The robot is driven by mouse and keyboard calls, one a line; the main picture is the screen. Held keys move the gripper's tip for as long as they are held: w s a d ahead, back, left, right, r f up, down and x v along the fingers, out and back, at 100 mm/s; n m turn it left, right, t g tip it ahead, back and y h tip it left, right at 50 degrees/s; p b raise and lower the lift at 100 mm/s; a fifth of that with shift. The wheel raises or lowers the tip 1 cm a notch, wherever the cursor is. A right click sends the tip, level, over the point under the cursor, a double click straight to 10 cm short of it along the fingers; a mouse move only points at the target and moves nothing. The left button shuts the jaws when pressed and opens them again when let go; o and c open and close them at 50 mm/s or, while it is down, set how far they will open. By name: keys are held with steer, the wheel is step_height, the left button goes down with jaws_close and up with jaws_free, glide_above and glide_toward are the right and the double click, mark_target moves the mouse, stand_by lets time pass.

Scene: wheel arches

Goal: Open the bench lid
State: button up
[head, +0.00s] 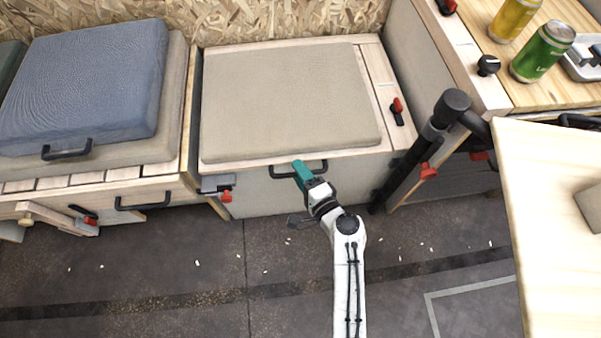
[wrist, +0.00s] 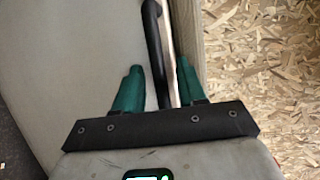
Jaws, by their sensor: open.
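The bench lid (head: 378,85) is a light wood panel with a beige cushion (head: 285,100) on it, lying flat and shut in the middle of the head view. A black bar handle (head: 318,164) is at its front edge; the handle also shows in the wrist view (wrist: 155,40). In the wrist view my gripper (wrist: 158,82) is open, with the handle bar running between the two fingers. Both fingers look apart from the bar. The lower end of the handle is hidden by the gripper body.
A wooden counter with a green can (head: 543,52) and a yellow can (head: 514,18) is at the right. A black post (head: 410,150) and a wooden table top (head: 545,220) stand right of my arm. The chipboard wall (head: 270,20) is behind the lid.

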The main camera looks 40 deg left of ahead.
steer(key=shift+a, duration=0.1)
steer(key=shift+c, duration=0.3)
steer(key=c, duration=0.5)
steer(key=shift+f, duration=0.1)
jaws_close()
steer(key=shift+f, duration=0.1)
